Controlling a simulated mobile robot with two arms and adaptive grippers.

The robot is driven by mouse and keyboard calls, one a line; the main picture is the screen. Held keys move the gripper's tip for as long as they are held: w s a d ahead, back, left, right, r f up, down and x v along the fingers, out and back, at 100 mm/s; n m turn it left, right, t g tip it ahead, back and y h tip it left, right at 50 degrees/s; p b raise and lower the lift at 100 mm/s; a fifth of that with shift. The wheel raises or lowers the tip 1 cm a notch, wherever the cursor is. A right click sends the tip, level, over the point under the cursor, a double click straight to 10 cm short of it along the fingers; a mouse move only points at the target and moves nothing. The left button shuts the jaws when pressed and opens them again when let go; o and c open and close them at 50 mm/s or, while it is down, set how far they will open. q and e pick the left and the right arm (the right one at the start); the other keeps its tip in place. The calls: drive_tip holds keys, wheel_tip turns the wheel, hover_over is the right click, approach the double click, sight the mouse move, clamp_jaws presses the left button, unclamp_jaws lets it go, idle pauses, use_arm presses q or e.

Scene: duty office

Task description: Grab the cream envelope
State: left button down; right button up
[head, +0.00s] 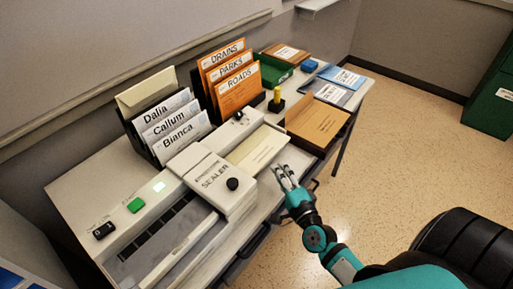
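A cream envelope (257,149) lies flat at the right end of the envelope sealer (212,178), its right part clear of the machine. My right gripper (284,170) is just right of and in front of this envelope, near the desk's front edge. Its fingers look spread apart with nothing between them, and no contact with the envelope shows. Another cream envelope (146,92) stands at the back of the rack behind the Dalia, Callum and Bianca envelopes. My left gripper is not in view.
A brown box (316,122) sits right of the cream envelope. Orange folders (238,88) marked Drains, Parks and Roads stand behind it. A yellow-topped stamp (276,99), a green tray (273,70) and blue-and-white packets (341,77) are farther back. The floor to the right is open.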

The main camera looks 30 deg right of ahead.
sight(272, 157)
drive_tip(key=shift+w+d, duration=0.1)
drive_tip(key=shift+w, duration=0.45)
drive_tip(key=w, duration=0.2)
drive_tip(key=w+p, duration=0.1)
drive_tip(key=shift+w+d+r, duration=0.15)
drive_tip(key=shift+w+d, duration=0.15)
drive_tip(key=shift+w, duration=0.5)
clamp_jaws()
